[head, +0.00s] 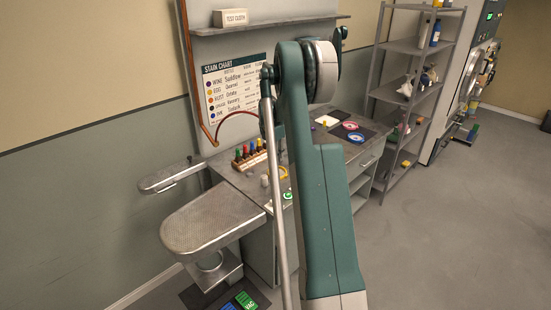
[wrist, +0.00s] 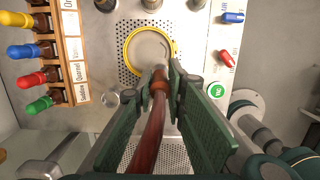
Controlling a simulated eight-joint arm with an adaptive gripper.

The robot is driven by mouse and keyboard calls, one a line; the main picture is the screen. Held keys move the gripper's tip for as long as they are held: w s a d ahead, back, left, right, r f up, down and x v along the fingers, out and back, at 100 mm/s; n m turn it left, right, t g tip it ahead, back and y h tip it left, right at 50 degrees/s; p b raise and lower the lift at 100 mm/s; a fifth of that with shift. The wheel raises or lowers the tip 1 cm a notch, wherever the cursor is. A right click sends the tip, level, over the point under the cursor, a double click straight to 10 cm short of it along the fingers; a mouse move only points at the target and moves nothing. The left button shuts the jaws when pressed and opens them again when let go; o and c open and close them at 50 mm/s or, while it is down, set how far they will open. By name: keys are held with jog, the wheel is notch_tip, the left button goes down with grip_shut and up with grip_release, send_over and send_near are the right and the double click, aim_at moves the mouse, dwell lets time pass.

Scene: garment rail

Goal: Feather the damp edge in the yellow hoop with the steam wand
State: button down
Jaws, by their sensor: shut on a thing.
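The yellow hoop (wrist: 126,50) lies on a perforated metal patch in the wrist view, around pale grey cloth (wrist: 147,46) with a faint darker curved mark at its right. In the head view a bit of the hoop (head: 283,172) shows beside my arm. My gripper (wrist: 160,76) is shut on the steam wand (wrist: 150,132), a reddish-brown tube with an orange collar. Its fingertips are at the hoop's near edge in the picture; the height above the cloth is unclear. My arm hides the gripper in the head view.
A rack of colour-capped bottles (wrist: 72,55) stands left of the hoop. A blue switch (wrist: 233,17), a red switch (wrist: 227,60) and a green button (wrist: 216,90) are at the right. A metal pressing board (head: 208,222) and a stain chart (head: 235,92) stand nearby.

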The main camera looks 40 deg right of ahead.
jog(key=shift+d, duration=0.1)
jog(key=shift+s+d, duration=0.65)
jog(key=shift+d, duration=0.2)
jog(key=shift+d, duration=0.3)
jog(key=shift+d+b, duration=0.3)
jog(key=shift+d, duration=0.65)
jog(key=shift+d, duration=0.15)
jog(key=shift+w+d, duration=0.7)
jog(key=shift+d, duration=0.1)
dwell(0.4)
